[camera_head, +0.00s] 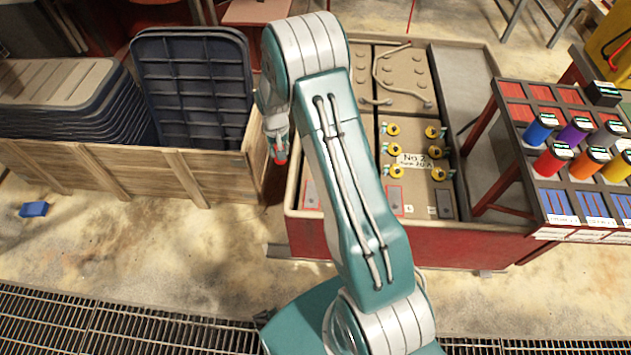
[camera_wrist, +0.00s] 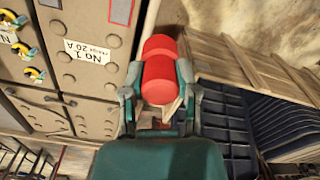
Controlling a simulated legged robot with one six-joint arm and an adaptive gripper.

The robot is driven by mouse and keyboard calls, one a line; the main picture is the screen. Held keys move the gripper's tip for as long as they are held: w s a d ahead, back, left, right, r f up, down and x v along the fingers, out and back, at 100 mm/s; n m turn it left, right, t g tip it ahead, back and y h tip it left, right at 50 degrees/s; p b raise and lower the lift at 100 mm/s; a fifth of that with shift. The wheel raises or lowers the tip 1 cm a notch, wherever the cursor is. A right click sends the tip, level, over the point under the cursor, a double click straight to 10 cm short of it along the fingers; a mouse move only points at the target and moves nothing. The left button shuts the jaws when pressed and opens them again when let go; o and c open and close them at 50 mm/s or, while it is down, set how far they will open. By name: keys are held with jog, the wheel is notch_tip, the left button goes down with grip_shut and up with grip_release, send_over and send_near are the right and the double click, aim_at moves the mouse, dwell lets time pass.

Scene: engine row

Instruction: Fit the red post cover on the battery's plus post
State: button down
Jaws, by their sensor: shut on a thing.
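The red post cover (camera_wrist: 160,78) is a short round-sided cylinder, held between the fingers of my gripper (camera_wrist: 158,92) in the wrist view. In the head view, my gripper (camera_head: 276,138) hangs left of my upper arm, with the red cover (camera_head: 280,158) at its tip, above the left edge of the battery box. The battery (camera_head: 408,185) has beige tops with "No 2" and "No 1" labels, yellow-ringed fittings and a red-outlined plate (camera_head: 395,198). The battery (camera_wrist: 95,75) lies left of the cover in the wrist view. I cannot make out the plus post; my arm hides part of the battery.
A wooden crate (camera_head: 110,170) with dark and beige trays stands left of the battery box. A rack (camera_head: 515,165) with coloured cylinders stands close on the right. A blue block (camera_head: 34,209) lies on the floor at far left. A floor grating runs along the front.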

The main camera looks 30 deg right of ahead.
jog(key=s+d+f+m, duration=0.1)
jog(key=d+f, duration=0.3)
jog(key=f, duration=0.5)
jog(key=s+d+f+m, duration=0.2)
jog(key=d+f+m, duration=0.1)
jog(key=f, duration=0.6)
jog(key=shift+s+d+f, duration=0.25)
jog(key=shift+d+f, duration=0.05)
jog(key=shift+d, duration=0.35)
jog(key=shift+s+a, duration=0.1)
jog(key=shift+f, duration=3.8)
jog(key=shift+c, duration=1.4)
grip_release()
